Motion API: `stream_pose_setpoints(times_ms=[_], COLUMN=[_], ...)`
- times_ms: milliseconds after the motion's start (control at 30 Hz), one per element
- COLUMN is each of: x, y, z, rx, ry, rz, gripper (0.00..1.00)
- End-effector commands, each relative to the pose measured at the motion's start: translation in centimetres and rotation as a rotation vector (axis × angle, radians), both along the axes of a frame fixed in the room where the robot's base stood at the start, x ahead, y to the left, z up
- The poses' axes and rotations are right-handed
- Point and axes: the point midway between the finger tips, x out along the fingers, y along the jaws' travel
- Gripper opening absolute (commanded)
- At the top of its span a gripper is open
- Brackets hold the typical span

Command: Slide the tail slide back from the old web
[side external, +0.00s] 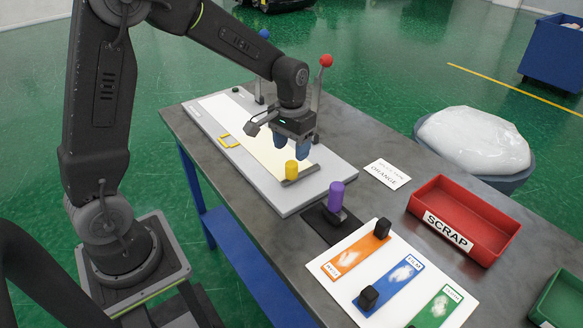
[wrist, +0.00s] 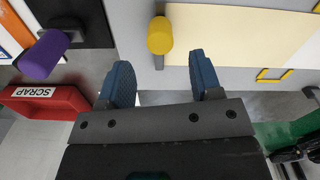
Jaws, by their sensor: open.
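The yellow knob (side external: 291,170) stands upright on a thin metal bar (side external: 303,175) at the near end of the cream web (side external: 245,130); this looks like the tail slide. My gripper (side external: 293,150) is open, its blue fingers pointing down just behind and above the knob. In the wrist view the knob (wrist: 160,36) lies ahead of the gap between my open fingertips (wrist: 163,72), nearer the left finger, and nothing is held. The web (wrist: 235,35) runs to the right from the bar there. I cannot tell whether a finger touches the knob.
A purple knob (side external: 336,196) stands on a dark plate beside the grey board (side external: 330,174). A red-topped post (side external: 326,61) rises behind my gripper. A yellow frame (side external: 228,141) lies on the board. A red scrap tray (side external: 480,210) and a card with coloured strips (side external: 345,255) are at right.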

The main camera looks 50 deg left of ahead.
Motion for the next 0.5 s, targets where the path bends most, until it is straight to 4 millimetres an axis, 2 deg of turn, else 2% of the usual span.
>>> stream_pose_setpoints(times_ms=[100,233,500], x=[-0.1,-0.1,0.0], y=[0.0,0.0,0.0], z=[-2.5,-4.7,-6.7], rx=[-0.001,-0.001,0.000], ry=[0.005,0.003,0.000], rz=[0.000,-0.001,-0.001], gripper=[0.59,0.59,0.59])
